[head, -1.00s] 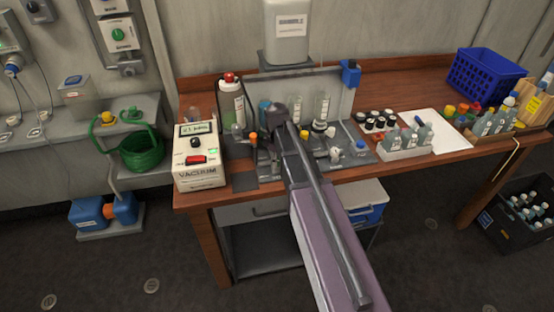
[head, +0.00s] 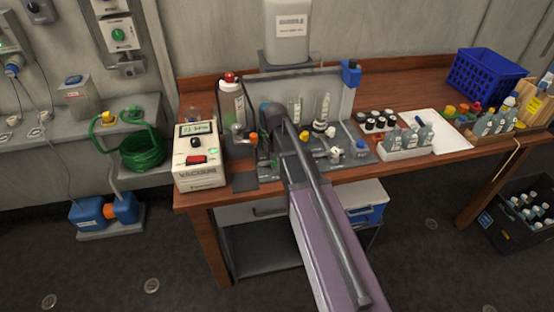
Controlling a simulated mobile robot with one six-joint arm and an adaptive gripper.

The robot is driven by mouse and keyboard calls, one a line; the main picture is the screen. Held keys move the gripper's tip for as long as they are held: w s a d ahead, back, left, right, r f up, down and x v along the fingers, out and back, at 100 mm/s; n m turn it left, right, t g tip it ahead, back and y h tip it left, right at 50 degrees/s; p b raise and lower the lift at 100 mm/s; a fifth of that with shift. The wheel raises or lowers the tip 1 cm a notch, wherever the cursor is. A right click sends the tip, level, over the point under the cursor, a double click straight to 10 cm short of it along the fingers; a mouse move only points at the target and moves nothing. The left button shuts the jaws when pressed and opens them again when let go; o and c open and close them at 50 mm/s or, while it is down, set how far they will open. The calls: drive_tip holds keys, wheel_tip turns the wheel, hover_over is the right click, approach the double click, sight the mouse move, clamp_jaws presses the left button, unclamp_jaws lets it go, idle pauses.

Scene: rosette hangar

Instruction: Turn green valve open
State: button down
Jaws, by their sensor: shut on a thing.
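My gripper (head: 268,148) is at the row of valves on the grey bench rig (head: 356,156). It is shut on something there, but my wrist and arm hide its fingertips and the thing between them. No green valve handle shows clearly on the rig. An orange knob (head: 253,138) is just left of my gripper. A yellow knob (head: 303,136), a white knob (head: 335,154) and a blue knob (head: 360,145) are to its right.
A vacuum box (head: 197,172) stands left of the rig and a bottle with a red cap (head: 231,95) behind it. Clear cylinders (head: 325,107) stand behind my arm. A white rack of bottles (head: 405,151) is right.

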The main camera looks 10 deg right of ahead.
drive_tip(key=shift+n, duration=0.5)
drive_tip(key=shift+s, duration=0.1)
drive_tip(key=shift+c, duration=1.3)
unclamp_jaws()
drive_tip(key=shift+m, duration=0.5)
